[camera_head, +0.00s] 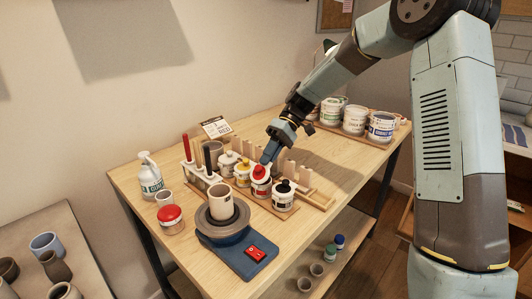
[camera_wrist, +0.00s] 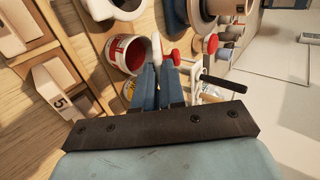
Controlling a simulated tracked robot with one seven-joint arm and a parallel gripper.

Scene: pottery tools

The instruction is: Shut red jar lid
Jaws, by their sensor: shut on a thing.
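The red jar (camera_head: 261,188) stands in the row of small paint jars on the table. In the wrist view the jar (camera_wrist: 114,50) is open, with red paint visible inside. Its red lid (camera_head: 259,171) is raised at the jar's mouth; in the wrist view the lid (camera_wrist: 157,47) is seen nearly edge-on beside the opening, with a red knob (camera_wrist: 175,58) to its right. My gripper (camera_head: 267,158) reaches down to the lid from above. In the wrist view my gripper's blue fingers (camera_wrist: 159,68) are closed on the lid. The exact contact is partly hidden.
Black-lidded (camera_head: 284,187) and yellow-lidded (camera_head: 242,164) jars flank the red jar closely. A pottery wheel (camera_head: 234,240) holding a cup stands in front. A separate red-topped jar (camera_head: 171,217) is at left. Larger jars (camera_head: 355,120) stand at the back right.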

